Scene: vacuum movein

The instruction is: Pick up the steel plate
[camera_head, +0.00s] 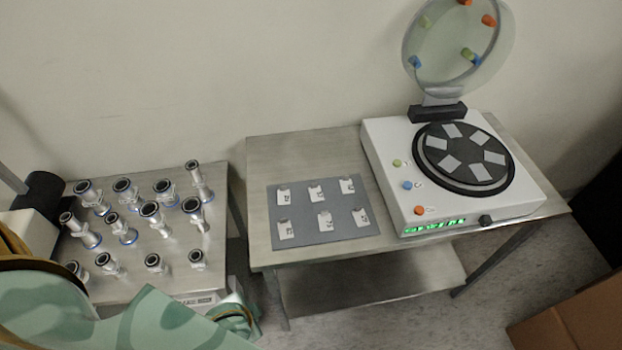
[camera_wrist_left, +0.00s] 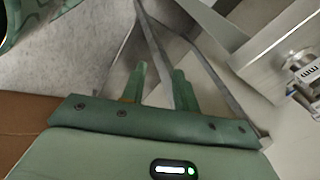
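A grey mat (camera_head: 330,201) lies on the right steel table. It carries several white labels with a small grey square piece (camera_head: 282,190) at each one. More flat grey squares (camera_head: 453,130) lie on the black round disc of a white machine. I cannot tell which piece is the steel plate. My left gripper (camera_wrist_left: 158,82) shows in the left wrist view, its two green fingers apart with nothing held between them. It points toward the floor and table legs, away from the mat. The head view does not show its fingers. My right gripper is not in view.
The white machine (camera_head: 400,185) has its clear round lid (camera_head: 440,60) raised. The left table (camera_head: 150,262) holds several metal pipe fittings (camera_head: 124,229). The right table's front left strip (camera_head: 262,220) is bare. A cardboard box (camera_head: 570,318) stands on the floor at the lower right.

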